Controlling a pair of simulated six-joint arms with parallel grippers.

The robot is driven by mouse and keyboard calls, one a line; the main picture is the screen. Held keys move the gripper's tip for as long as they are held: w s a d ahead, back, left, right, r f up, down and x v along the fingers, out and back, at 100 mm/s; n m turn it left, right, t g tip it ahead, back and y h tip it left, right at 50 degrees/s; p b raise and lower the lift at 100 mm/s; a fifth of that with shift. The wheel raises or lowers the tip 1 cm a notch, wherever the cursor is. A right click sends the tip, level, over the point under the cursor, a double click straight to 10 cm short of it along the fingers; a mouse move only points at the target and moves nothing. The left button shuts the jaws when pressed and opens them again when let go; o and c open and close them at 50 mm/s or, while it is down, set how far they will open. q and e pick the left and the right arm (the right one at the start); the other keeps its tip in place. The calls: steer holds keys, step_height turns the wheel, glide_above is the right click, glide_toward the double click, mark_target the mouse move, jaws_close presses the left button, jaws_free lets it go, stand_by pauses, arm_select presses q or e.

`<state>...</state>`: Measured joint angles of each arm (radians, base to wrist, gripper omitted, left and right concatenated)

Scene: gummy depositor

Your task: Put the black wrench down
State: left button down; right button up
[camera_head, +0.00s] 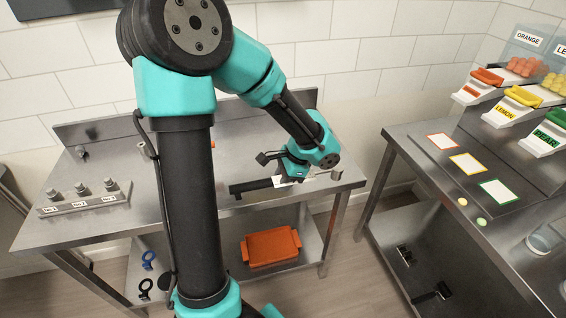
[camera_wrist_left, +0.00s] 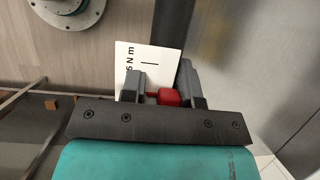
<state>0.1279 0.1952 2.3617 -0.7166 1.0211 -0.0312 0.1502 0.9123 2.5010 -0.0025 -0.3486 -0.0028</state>
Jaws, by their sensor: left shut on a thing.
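My left gripper (camera_head: 287,180) is low over the right part of the steel table (camera_head: 225,222). It is shut on the black wrench (camera_head: 250,187), whose dark bar sticks out to the left of the jaws. The left wrist view shows the wrench's dark bar (camera_wrist_left: 175,35) running up from between the fingers (camera_wrist_left: 160,88). A white label reading "5 N m" (camera_wrist_left: 130,60) and a small red part (camera_wrist_left: 169,97) show at the jaws. I cannot tell whether the wrench touches the table. My right gripper is not in view.
A block with three labelled posts (camera_head: 85,203) stands at the table's left. Below are an orange tray (camera_head: 270,247), a blue ring-ended tool (camera_head: 148,260) and a black one (camera_head: 145,287). A second table (camera_head: 420,160) at the right holds coloured-framed cards and fruit-labelled bins.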

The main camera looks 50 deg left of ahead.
arm_select(q)
steer(key=w+a, duration=0.5)
steer(key=a, duration=0.1)
steer(key=w+a+f, duration=0.1)
steer(key=w+a, duration=0.2)
steer(key=a, duration=0.1)
steer(key=shift+w+f, duration=0.1)
steer(key=shift+w, duration=0.2)
steer(key=shift+w+a, duration=0.3)
steer(key=shift+f, duration=1.9)
steer(key=c, duration=0.9)
jaws_free()
steer(key=shift+o, duration=0.2)
steer(key=v, duration=1.2)
steer(key=shift+s, duration=0.1)
